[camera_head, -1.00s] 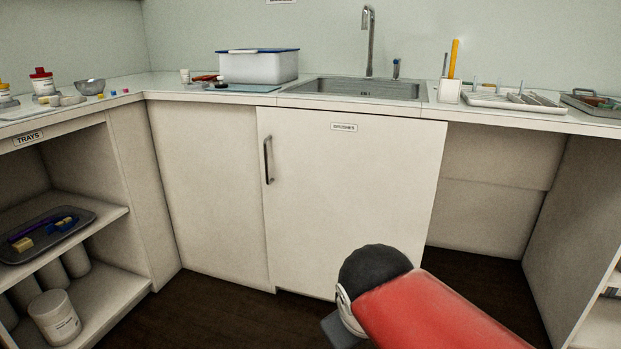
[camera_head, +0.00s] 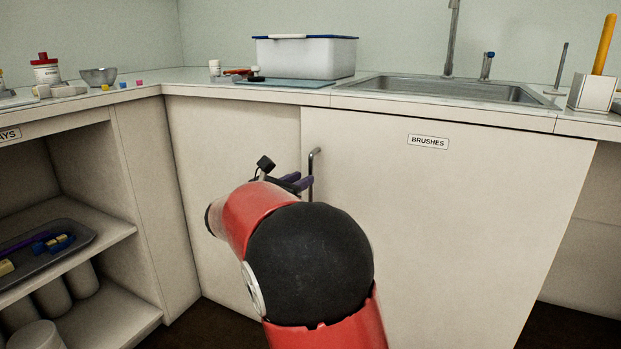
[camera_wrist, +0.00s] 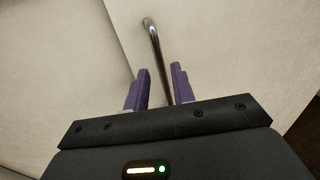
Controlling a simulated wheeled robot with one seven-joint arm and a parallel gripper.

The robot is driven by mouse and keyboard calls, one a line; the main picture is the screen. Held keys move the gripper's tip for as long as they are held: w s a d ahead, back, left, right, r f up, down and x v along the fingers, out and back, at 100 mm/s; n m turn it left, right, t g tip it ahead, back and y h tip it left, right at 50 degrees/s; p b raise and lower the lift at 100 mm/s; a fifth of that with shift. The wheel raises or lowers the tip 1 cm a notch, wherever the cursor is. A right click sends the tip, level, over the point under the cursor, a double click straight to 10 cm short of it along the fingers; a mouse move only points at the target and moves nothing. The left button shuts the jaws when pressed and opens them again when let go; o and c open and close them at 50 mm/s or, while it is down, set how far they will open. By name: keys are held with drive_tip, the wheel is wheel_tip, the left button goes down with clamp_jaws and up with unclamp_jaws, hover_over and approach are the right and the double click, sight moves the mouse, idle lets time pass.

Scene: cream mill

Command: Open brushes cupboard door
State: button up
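The brushes cupboard door (camera_head: 450,220) is a cream panel under the sink with a "BRUSHES" label (camera_head: 428,142) near its top. It looks closed. Its metal bar handle (camera_head: 313,168) stands upright at the door's left edge. My gripper (camera_head: 300,183), with purple fingers, is at the handle, and my arm hides the handle's lower part. In the wrist view the handle (camera_wrist: 153,45) runs down between the two fingers of my gripper (camera_wrist: 160,75). The fingers are apart, with a gap visible on both sides of the bar.
A sink (camera_head: 450,90) and a lidded white tub (camera_head: 305,57) are on the counter above. Open shelves with a grey tray (camera_head: 75,240) stand at the left. A plain cream panel (camera_head: 225,180) adjoins the door's left side. Floor space below is largely hidden by my arm.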

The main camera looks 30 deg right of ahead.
drive_tip(key=shift+x, duration=2.4)
drive_tip(key=shift+c, duration=0.3)
clamp_jaws()
